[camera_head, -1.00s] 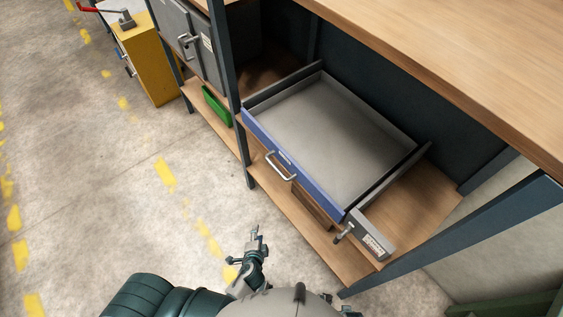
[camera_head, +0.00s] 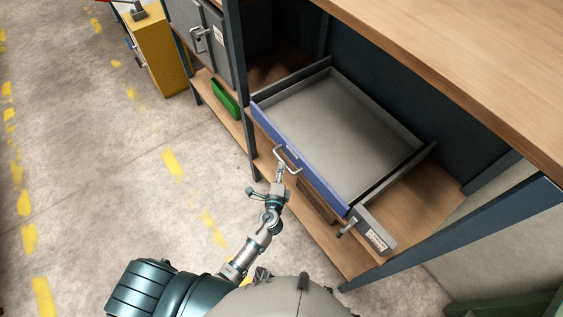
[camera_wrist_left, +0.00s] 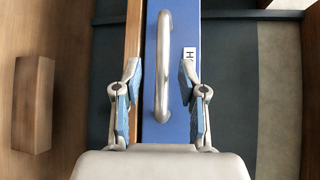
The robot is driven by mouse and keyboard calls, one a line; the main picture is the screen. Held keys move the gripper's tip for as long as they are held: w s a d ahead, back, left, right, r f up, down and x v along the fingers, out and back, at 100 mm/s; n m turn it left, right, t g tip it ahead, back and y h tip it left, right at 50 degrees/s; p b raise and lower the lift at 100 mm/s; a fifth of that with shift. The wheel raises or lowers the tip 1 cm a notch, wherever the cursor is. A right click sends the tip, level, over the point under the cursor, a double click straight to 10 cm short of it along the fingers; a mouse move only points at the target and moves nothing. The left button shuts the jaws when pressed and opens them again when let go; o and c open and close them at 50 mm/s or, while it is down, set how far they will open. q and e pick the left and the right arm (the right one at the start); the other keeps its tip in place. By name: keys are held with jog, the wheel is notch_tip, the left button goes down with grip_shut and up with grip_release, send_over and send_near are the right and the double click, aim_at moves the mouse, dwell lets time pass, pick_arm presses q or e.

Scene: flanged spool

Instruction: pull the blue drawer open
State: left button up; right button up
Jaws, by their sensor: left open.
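The blue drawer (camera_head: 300,165) sits in the bench, its grey tray visible from above. A silver bar handle (camera_head: 284,160) is on its front. My left gripper (camera_head: 281,171) reaches up from below and is at the handle. In the left wrist view the handle (camera_wrist_left: 163,45) stands between the two spread fingers of my left gripper (camera_wrist_left: 160,76), with a visible gap on each side. The blue front (camera_wrist_left: 180,120) lies behind it, with a partly hidden white label (camera_wrist_left: 189,54). My right gripper is not in view.
A grey labelled front (camera_head: 374,233) with its own handle is right of the blue drawer. A dark bench post (camera_head: 236,70) stands left of it. A green bin (camera_head: 224,98) and yellow cabinet (camera_head: 160,55) are farther left. The floor (camera_head: 100,180) in front is clear.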

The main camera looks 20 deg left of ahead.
pick_arm(q)
jog(key=w, duration=0.2)
jog(key=w+d, duration=0.1)
jog(key=w, duration=0.1)
jog(key=shift+f, duration=0.2)
jog(key=shift+a, duration=0.5)
jog(key=shift+c, duration=1.1)
jog(key=shift+a+f, duration=0.1)
grip_shut()
